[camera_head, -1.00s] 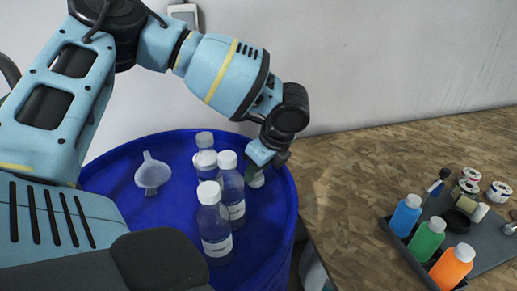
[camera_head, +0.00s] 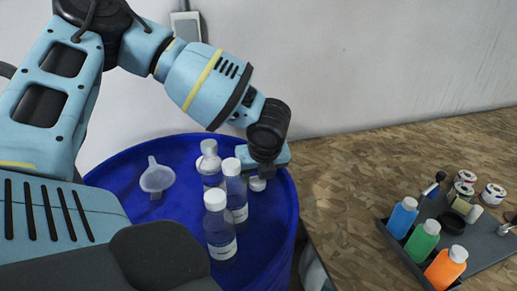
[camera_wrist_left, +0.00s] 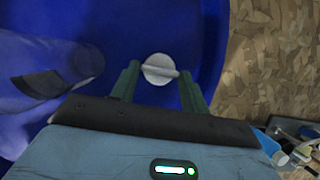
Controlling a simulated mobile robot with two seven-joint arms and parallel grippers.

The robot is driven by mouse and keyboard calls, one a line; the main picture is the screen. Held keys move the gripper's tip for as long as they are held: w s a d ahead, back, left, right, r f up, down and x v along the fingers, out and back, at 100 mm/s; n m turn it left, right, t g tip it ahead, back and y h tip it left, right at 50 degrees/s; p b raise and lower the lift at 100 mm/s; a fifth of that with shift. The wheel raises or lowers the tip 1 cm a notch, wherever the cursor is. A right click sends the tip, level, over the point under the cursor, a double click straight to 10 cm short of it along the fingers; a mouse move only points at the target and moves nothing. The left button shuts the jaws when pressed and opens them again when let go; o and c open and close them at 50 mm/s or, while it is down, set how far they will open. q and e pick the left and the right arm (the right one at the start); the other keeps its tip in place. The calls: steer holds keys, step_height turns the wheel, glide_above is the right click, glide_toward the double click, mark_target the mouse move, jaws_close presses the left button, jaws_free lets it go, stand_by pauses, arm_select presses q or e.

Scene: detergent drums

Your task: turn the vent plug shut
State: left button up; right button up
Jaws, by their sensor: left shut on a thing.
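The vent plug (camera_head: 257,184) is a small pale round cap with a raised bar across it, set in the top of the blue drum (camera_head: 180,143) near its right edge. It shows between the green fingers in the left wrist view (camera_wrist_left: 157,68). My left gripper (camera_head: 259,175) points down over the plug and is shut on it, one finger on each side (camera_wrist_left: 160,82). In the left wrist view the bar lies nearly across the picture, toward the right finger. My right gripper is not in view.
Several clear white-capped bottles (camera_head: 220,230) stand on the drum just left of the gripper. A translucent funnel (camera_head: 157,179) lies farther left. A wooden bench (camera_head: 350,185) to the right bears a grey tray with blue, green and orange bottles (camera_head: 445,268). A wall rises behind.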

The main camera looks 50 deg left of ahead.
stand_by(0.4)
arm_select(q)
steer(key=o, duration=1)
steer(key=shift+p+v, duration=0.3)
steer(key=shift+v, duration=3.65)
